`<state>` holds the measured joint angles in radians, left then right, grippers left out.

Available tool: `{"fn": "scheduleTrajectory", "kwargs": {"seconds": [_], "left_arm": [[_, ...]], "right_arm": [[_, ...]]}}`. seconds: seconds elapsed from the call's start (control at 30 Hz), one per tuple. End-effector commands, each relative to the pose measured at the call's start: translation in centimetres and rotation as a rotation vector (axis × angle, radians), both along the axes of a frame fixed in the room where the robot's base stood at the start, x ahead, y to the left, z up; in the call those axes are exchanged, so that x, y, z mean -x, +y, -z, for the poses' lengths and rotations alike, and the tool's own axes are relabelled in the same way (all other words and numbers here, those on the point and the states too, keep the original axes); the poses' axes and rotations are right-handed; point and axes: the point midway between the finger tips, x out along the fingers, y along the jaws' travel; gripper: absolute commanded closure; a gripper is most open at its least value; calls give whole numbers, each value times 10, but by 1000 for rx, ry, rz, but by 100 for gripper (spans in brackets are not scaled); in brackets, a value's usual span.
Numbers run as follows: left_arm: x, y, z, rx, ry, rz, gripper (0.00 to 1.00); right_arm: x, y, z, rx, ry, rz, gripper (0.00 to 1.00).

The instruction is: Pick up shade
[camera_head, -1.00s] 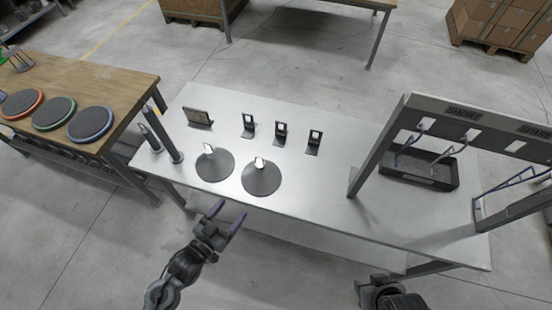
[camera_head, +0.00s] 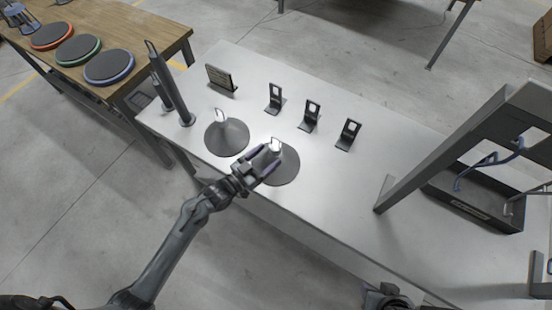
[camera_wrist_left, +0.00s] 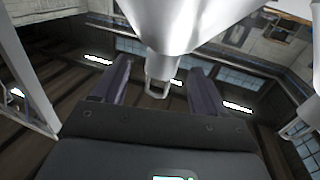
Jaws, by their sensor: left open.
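Two dark grey, cone-like shades with pale loops on top stand side by side on the metal table: the left shade (camera_head: 227,137) and the right shade (camera_head: 287,168). My left gripper (camera_head: 271,157) is open, its purple fingers reaching over the right shade on either side of its neck. In the left wrist view, this shade (camera_wrist_left: 180,25) looks pale and its loop (camera_wrist_left: 157,88) hangs between the open fingers (camera_wrist_left: 157,85), apparently without contact. My right gripper (camera_head: 384,296) is only partly in view at the bottom edge; its fingers cannot be made out.
Several black stands (camera_head: 310,117) and a small sign (camera_head: 221,78) stand behind the shades. Dark posts (camera_head: 178,100) rise at the table's left end. A grey rack frame (camera_head: 440,145) with a black tray (camera_head: 475,205) occupies the right. Coloured-rim discs (camera_head: 109,67) lie on the wooden table.

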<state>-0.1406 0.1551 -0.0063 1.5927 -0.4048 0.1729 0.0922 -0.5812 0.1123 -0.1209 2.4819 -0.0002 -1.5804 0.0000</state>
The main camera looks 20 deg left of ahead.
Motion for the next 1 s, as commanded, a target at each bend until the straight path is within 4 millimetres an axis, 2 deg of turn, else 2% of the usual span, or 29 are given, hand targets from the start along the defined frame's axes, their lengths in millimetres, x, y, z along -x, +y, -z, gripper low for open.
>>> {"fn": "scheduleTrajectory", "kwargs": {"seconds": [0.27,0.6,0.97,1.0], "left_arm": [[-15,-7,0,0,1,1,27],[-53,-21,-3,1,0,0,27],[-59,-24,-3,0,1,0,27],[-59,-24,-3,0,1,0,32]], "right_arm": [[0,-2,1,9,-1,-5,57],[0,-4,4,14,0,-7,57],[0,-2,4,6,0,-2,57],[0,-2,4,5,0,-2,57]]}}
